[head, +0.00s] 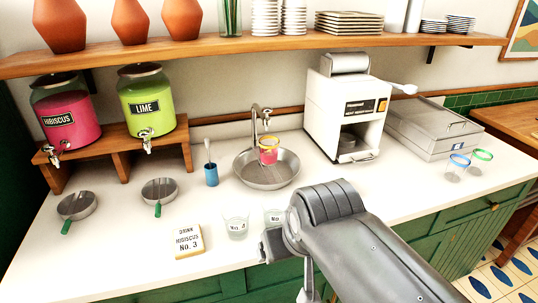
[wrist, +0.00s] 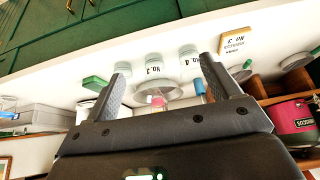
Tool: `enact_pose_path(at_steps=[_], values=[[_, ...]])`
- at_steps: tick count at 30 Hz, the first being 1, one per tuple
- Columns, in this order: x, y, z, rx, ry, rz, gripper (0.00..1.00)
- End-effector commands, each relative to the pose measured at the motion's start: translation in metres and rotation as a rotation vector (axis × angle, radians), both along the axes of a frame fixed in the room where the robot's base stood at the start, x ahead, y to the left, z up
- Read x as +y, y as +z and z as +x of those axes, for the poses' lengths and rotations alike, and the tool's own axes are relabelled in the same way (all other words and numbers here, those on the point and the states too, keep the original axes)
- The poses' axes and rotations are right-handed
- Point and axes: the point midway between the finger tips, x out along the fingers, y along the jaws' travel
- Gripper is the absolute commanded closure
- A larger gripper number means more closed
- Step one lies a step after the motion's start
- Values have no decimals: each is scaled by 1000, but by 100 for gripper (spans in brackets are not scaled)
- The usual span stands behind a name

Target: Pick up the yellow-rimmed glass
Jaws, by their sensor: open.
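The yellow-rimmed glass (head: 268,151) stands at the sink basin, under the tap, and looks pink below its rim. In the wrist view, which is upside down, a small pinkish glass (wrist: 158,101) shows between the fingers, partly cut off by my gripper's body. My gripper (wrist: 163,64) is open, with nothing between its fingers. In the head view my arm reaches in from the lower right, and its end is near the counter's front, short of the sink and apart from the glass.
Two clear labelled glasses (head: 236,227) (head: 273,216) stand in front of the sink, close to my gripper. A hibiscus card (head: 188,241) and a blue cup (head: 211,174) are to the left. A white machine (head: 343,112) stands right; blue-rimmed (head: 459,163) and green-rimmed (head: 482,157) glasses lie beyond.

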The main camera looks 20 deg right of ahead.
Motion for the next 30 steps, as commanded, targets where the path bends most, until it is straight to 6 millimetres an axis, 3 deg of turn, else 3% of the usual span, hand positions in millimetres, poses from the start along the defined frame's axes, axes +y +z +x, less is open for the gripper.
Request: enact_pose_path(at_steps=[9, 14, 21, 30], values=[[0, 1, 1, 0, -6, 4, 12], [-1, 13, 19, 11, -123, 80, 12], [-11, 46, 90, 58, -570, 349, 12], [-36, 67, 192, 124, -1191, 673, 12]])
